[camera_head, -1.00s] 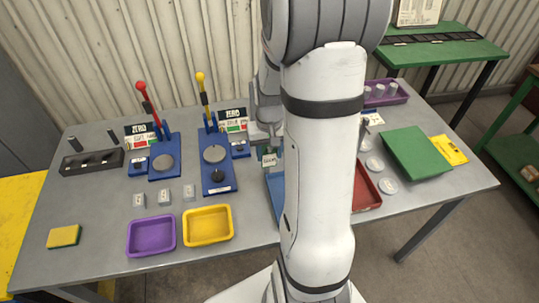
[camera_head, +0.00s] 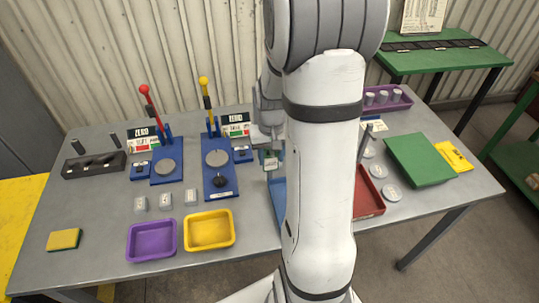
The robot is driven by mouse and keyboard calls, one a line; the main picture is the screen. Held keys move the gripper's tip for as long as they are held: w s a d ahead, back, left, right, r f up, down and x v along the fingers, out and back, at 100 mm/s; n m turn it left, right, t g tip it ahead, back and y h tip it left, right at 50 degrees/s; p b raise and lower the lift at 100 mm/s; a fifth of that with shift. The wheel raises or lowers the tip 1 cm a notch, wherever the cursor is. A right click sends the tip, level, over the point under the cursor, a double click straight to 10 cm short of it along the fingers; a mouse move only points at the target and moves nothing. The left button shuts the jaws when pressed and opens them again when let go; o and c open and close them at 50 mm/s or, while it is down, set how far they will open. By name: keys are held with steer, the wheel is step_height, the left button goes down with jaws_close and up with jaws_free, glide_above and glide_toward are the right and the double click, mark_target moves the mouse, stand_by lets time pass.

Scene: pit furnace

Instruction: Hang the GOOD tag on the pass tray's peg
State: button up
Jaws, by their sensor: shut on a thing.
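My gripper (camera_head: 268,146) points down beside my arm and is partly hidden by it. It is shut on a small pale tag (camera_head: 270,162), whose lettering is too small to read now. The tag is above the back end of a blue tray (camera_head: 277,199), mostly hidden behind my arm. A red tray (camera_head: 369,203) shows to the right of my arm. A peg on the blue tray cannot be made out, and I cannot tell whether the tag touches one.
Two lever presses, red-handled (camera_head: 146,92) and yellow-handled (camera_head: 204,84), stand left of my gripper. Purple (camera_head: 152,240) and yellow (camera_head: 209,231) trays lie in front. Round discs (camera_head: 391,193) and a green board (camera_head: 421,160) lie to the right. The table's front left is mostly clear.

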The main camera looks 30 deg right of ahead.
steer(key=o, duration=1)
steer(key=shift+o, duration=0.2)
steer(key=shift+r, duration=0.25)
step_height(320, 180, up, 7)
steer(key=shift+r+b, duration=0.2)
steer(key=shift+b, duration=0.25)
steer(key=s+a+r+n+t, duration=0.1)
steer(key=s+a+r, duration=0.2)
steer(key=s+a, duration=0.3)
steer(key=s+a+r+n+t, duration=0.2)
steer(key=s+a+r, duration=0.1)
steer(key=s+a, duration=0.4)
steer(key=shift+s+r, duration=0.4)
steer(key=shift+s, duration=0.1)
